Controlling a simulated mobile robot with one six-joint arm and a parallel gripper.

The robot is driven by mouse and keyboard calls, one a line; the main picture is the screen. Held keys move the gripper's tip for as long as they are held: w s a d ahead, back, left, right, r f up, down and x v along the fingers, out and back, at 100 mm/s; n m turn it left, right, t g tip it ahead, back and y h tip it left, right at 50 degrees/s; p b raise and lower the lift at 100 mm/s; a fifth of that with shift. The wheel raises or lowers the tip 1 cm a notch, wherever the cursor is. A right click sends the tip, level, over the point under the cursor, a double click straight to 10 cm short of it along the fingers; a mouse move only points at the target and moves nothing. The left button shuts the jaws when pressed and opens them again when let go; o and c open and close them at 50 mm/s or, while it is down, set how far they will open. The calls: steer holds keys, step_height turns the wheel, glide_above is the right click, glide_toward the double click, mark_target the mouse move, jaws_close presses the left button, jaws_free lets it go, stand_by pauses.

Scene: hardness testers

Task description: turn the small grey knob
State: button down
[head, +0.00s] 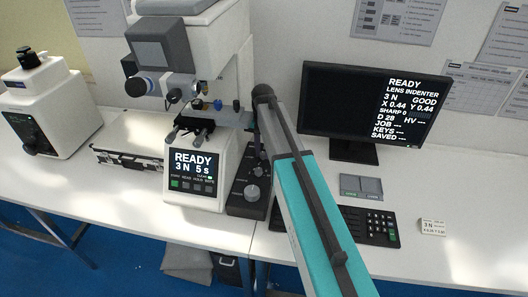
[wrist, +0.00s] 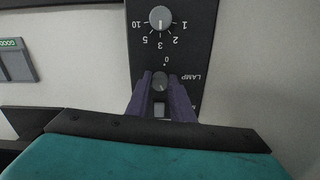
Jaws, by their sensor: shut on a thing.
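The small grey knob (wrist: 160,84) sits on a dark control panel (wrist: 180,52), beside the label LAMP and a 0 mark, which appear upside down in the wrist view. My gripper (wrist: 160,78) has its two purple fingers at either side of this knob, shut on it. A larger grey knob (wrist: 160,17), with a scale running from 1 to 10, is on the same panel, clear of the fingers. In the head view the panel stands right of the tester's READY display (head: 193,168); my arm covers part of it and hides the fingertips.
The hardness tester (head: 190,70) rises at the left of my arm. A monitor (head: 340,100), a keypad (head: 375,225) and a small labelled block (head: 432,228) are on the right. A case (head: 130,150) and another machine (head: 45,105) stand on the left. The front right tabletop is clear.

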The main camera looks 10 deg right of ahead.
mark_target(263, 154)
steer(key=shift+s+m, duration=0.1)
steer(key=shift+m, duration=0.2)
steer(key=c, duration=1.6)
jaws_free()
steer(key=shift+o, duration=0.2)
steer(key=shift+r, duration=0.15)
step_height(263, 154, up, 14)
steer(key=b, duration=0.3)
steer(key=shift+f, duration=0.25)
